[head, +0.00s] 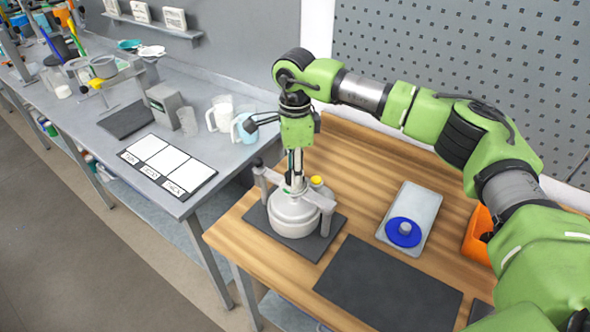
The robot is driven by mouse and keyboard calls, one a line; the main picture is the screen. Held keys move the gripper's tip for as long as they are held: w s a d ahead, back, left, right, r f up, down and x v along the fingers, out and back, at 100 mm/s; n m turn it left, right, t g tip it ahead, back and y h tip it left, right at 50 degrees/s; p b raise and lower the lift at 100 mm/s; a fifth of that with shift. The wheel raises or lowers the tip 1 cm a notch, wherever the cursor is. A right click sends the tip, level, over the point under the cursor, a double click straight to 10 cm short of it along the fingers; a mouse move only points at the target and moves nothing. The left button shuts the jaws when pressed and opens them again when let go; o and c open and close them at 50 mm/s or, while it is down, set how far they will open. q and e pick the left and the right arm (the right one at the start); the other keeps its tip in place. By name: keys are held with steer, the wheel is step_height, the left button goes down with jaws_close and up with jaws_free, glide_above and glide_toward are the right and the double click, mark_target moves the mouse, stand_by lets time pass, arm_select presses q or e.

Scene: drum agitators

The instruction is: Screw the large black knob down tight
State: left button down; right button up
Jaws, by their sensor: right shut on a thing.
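The agitator is a pale grey round drum (292,216) on a dark mat, with a grey clamp bar (323,201) across its top. A black knob (258,162) stands at the bar's left end, and a small yellow knob (317,180) shows right of the middle. My right gripper (294,183) points straight down over the drum's top centre. It is shut on a part there, mostly hidden by the fingers; I cannot tell if that part is a knob. The black knob at the bar's left end is apart from the fingers. My left gripper is not in view.
A grey tray (427,205) with a blue round part (403,232) lies to the right. A bare dark mat (388,288) lies in front. An orange bin (479,236) is partly behind my arm. Jugs (219,114) stand on the grey bench at left.

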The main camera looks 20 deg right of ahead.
steer(key=m+b, duration=0.3)
steer(key=shift+f, duration=0.2)
steer(key=m+b, duration=0.2)
steer(key=m, duration=0.1)
steer(key=shift+m+b, duration=0.35)
steer(key=shift+m, duration=0.05)
steer(key=m+b, duration=0.2)
steer(key=m, duration=0.2)
steer(key=shift+r, duration=0.15)
steer(key=shift+r+m+b, duration=0.15)
steer(key=shift+m+b, duration=0.6)
steer(key=shift+m, duration=1.05)
steer(key=shift+r, duration=0.1)
steer(key=o, duration=1)
steer(key=shift+o, duration=0.6)
steer(key=shift+a, duration=0.1)
